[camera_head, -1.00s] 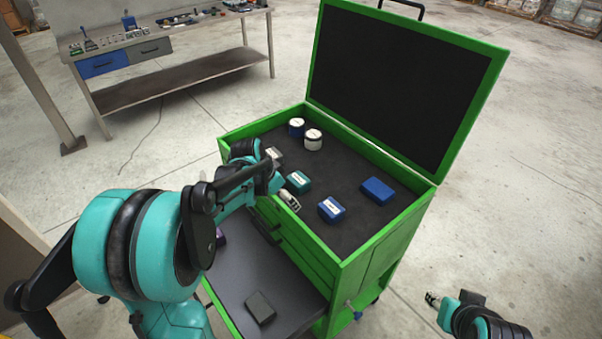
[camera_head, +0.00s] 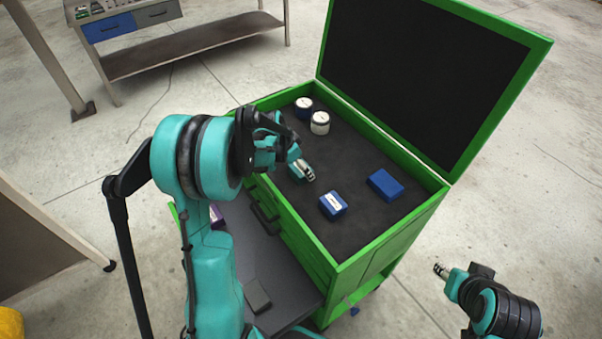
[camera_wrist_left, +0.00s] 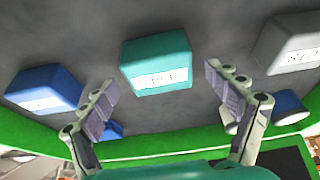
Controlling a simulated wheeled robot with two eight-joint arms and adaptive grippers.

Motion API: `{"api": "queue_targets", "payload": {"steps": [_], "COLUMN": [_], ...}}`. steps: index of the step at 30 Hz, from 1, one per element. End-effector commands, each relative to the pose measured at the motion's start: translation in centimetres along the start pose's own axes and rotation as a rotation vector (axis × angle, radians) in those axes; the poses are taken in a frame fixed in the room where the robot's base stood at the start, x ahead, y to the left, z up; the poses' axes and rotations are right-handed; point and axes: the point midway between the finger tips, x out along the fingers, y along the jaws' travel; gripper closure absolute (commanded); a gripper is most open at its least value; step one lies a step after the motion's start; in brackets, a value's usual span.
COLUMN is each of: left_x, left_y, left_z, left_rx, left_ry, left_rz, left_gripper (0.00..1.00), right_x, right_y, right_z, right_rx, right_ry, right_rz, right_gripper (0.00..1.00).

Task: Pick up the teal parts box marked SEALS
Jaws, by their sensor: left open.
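The teal parts box (camera_wrist_left: 157,62) lies in the dark tray of the green tool cart (camera_head: 300,250). Its white label faces my left wrist camera; the print is blurred. In the head view my left gripper and wrist hide most or all of it. My left gripper (camera_head: 306,171) is over the tray. In the left wrist view the gripper (camera_wrist_left: 160,84) is open, one finger towards each side of the teal box, with nothing between them that I can see held. My right gripper (camera_head: 441,270) is off to the right of the cart, too small to judge.
A labelled blue box (camera_head: 333,205), a plain blue box (camera_head: 385,185) and two round pots (camera_head: 320,122) stand in the tray. A grey box (camera_wrist_left: 290,42) flanks the teal one. The raised lid (camera_head: 425,80) closes off the back.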

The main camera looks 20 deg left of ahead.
Motion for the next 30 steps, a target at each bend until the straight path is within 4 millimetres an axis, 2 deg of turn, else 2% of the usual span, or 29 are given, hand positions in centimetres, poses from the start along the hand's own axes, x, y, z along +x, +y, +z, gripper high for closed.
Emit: {"api": "queue_targets", "payload": {"steps": [1,4,10,11,15,17,18,30], "left_x": [1.1,2.1,2.2,2.2,2.1,2.1,2.1,1.6], "left_y": [0.0,0.0,0.0,0.0,0.0,0.0,0.0,0.0], "left_z": [0.1,0.0,0.0,0.0,0.0,0.0,0.0,-0.2], "left_rx": [0.001,0.000,0.000,0.000,0.000,0.000,0.000,0.000], "left_ry": [0.000,0.000,0.000,0.000,0.000,0.000,0.000,0.000], "left_rz": [0.000,0.000,0.000,0.000,0.000,0.000,0.000,0.000], "left_gripper": [0.11,0.11,0.11,0.14,0.51,0.67,0.69,0.69], "right_x": [0.4,0.6,0.5,0.5,0.5,0.5,0.5,0.3], "right_y": [0.0,0.0,0.0,0.0,0.0,0.0,0.0,0.0], "right_z": [0.3,0.4,0.4,0.3,0.3,0.3,0.3,0.2], "right_rx": [0.000,0.000,0.000,0.000,0.000,0.000,0.000,0.000], "right_ry": [0.000,0.000,0.000,0.000,0.000,0.000,0.000,0.000], "right_rz": [0.000,0.000,0.000,0.000,0.000,0.000,0.000,0.000], "right_gripper": [0.60,0.60,0.60,0.60,0.60,0.60,0.60,0.60]}}
